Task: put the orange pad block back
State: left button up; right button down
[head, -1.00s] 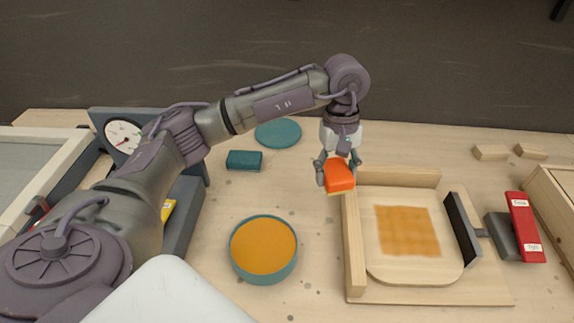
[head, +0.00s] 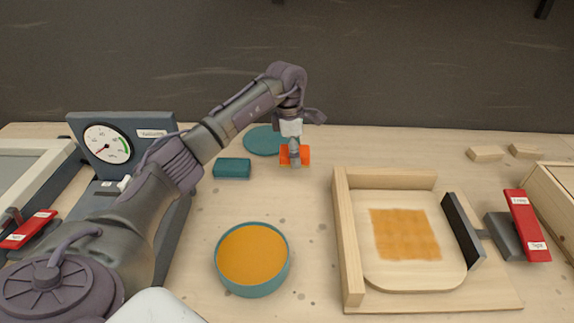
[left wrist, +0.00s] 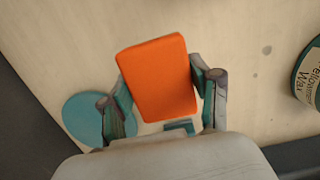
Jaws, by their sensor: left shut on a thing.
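The orange pad block (head: 304,155) is held by my left gripper (head: 294,156), above the table to the right of a teal disc. In the left wrist view the orange pad block (left wrist: 158,77) sits between the two fingers of my left gripper (left wrist: 162,90), which is shut on it. The flat round teal disc (head: 262,140) lies at the back of the table and shows at the left of the left wrist view (left wrist: 92,118). A teal block (head: 232,168) lies left of the gripper. My right gripper is in neither view.
A teal tin of orange wax (head: 252,258) stands in front. A wooden fixture (head: 350,240) with an orange-stained board (head: 405,235) and a red-handled clamp (head: 527,225) is at right. A gauge panel (head: 110,145) stands at left. Small wooden blocks (head: 486,153) lie at back right.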

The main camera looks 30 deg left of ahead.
aim_at(287, 175)
pick_arm(q)
jog(key=shift+s+a+f, duration=0.2)
jog(key=shift+a+f, duration=0.2)
jog(key=shift+a, duration=0.15)
jog(key=shift+s+a+f, duration=0.15)
jog(key=shift+a+f, duration=0.2)
jog(key=shift+a, duration=0.15)
notch_tip(287, 175, down, 4)
jog(key=shift+r+p, duration=0.1)
jog(key=shift+p, duration=0.35)
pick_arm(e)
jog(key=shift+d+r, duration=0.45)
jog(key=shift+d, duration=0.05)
pick_arm(q)
jog(key=shift+f, duration=0.2)
jog(key=o, duration=1.1)
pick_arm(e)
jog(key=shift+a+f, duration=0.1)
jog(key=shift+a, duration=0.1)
pick_arm(q)
jog(key=shift+r, duration=0.1)
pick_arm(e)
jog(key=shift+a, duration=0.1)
